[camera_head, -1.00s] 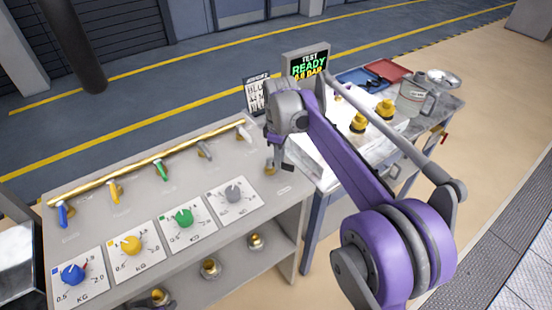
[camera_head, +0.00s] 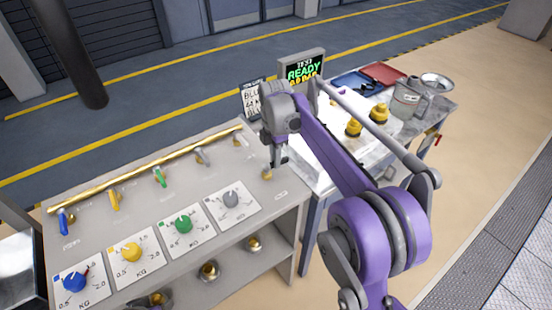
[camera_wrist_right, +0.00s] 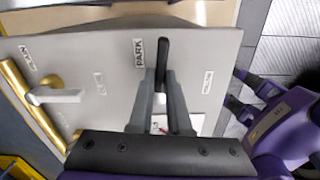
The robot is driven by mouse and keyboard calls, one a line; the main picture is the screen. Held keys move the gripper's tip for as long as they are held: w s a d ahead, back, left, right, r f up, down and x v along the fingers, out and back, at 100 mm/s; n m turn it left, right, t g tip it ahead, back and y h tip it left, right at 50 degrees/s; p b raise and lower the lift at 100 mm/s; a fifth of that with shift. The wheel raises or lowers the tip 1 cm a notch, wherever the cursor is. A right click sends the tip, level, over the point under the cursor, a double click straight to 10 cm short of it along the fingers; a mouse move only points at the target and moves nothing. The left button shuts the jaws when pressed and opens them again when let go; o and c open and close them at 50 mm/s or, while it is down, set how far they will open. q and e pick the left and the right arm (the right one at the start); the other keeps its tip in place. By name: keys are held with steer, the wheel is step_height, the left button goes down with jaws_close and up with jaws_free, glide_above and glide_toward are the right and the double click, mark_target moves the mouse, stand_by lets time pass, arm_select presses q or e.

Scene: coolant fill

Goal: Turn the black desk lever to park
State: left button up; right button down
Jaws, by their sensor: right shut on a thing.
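In the right wrist view the black desk lever (camera_wrist_right: 162,62) stands on the grey desk top, between the fingertips of my right gripper (camera_wrist_right: 161,88). The gripper is shut on it. The PARK label (camera_wrist_right: 138,52) is just left of the lever's far end, and another label (camera_wrist_right: 207,83) lies to its right. In the head view my right gripper (camera_head: 280,163) is low over the right end of the desk, and the lever cannot be made out there. My left gripper does not show clearly in either view.
The desk (camera_head: 110,228) carries a gold pipe (camera_head: 150,168) with coloured levers, and several dials, including a green one (camera_head: 183,224). A side table to the right holds yellow fittings (camera_head: 353,127), a red tray (camera_head: 382,75) and a grey jug (camera_head: 405,98). A READY screen (camera_head: 303,72) stands behind.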

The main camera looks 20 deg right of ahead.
steer(key=shift+w+n, duration=0.15)
steer(key=shift+n, duration=0.45)
steer(key=c, duration=0.9)
jaws_free()
steer(key=shift+o, duration=0.2)
step_height(320, 180, up, 11)
steer(key=p, duration=0.1)
steer(key=shift+f, duration=0.1)
